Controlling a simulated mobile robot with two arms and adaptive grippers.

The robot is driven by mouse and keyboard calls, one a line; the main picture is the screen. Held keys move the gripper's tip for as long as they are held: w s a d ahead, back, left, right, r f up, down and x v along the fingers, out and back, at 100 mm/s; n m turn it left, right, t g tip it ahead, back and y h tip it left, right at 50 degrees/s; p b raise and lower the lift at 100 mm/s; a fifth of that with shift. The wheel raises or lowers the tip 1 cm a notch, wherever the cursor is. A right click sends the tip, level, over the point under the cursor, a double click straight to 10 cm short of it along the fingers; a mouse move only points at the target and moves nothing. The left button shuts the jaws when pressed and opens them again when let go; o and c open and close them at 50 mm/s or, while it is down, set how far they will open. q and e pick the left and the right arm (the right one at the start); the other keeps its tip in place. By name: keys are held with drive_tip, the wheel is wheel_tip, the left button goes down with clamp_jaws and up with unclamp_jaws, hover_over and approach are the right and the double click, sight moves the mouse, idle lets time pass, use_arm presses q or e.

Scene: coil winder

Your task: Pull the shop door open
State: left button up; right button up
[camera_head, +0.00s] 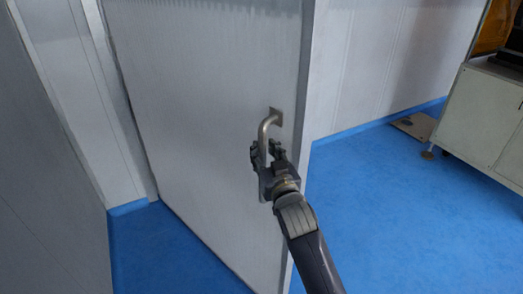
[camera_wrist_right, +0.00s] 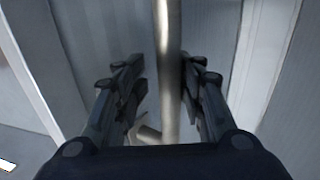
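The shop door (camera_head: 210,90) is a light grey ribbed panel in the middle of the head view. It stands at an angle, with blue floor visible past its right edge. Its metal pull handle (camera_head: 266,128) is near that edge and also shows in the wrist view as an upright bar (camera_wrist_right: 168,60). My right gripper (camera_head: 267,153) is at the handle, fingers apart on both sides of the bar. In the wrist view (camera_wrist_right: 160,85) a gap shows between the left finger and the bar; the right finger is close to it, contact unclear. My left gripper is out of view.
A grey wall panel (camera_head: 45,170) stands close at the left. Blue floor (camera_head: 390,200) is open to the right of the door. A light cabinet (camera_head: 480,115) stands at the far right, with a flat plate (camera_head: 415,126) on the floor beside it.

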drive_tip(key=shift+a+r, duration=0.15)
drive_tip(key=shift+s, duration=0.25)
drive_tip(key=v, duration=1.1)
drive_tip(key=shift+s+d, duration=0.3)
drive_tip(key=shift+s, duration=0.05)
drive_tip(key=shift+c, duration=0.2)
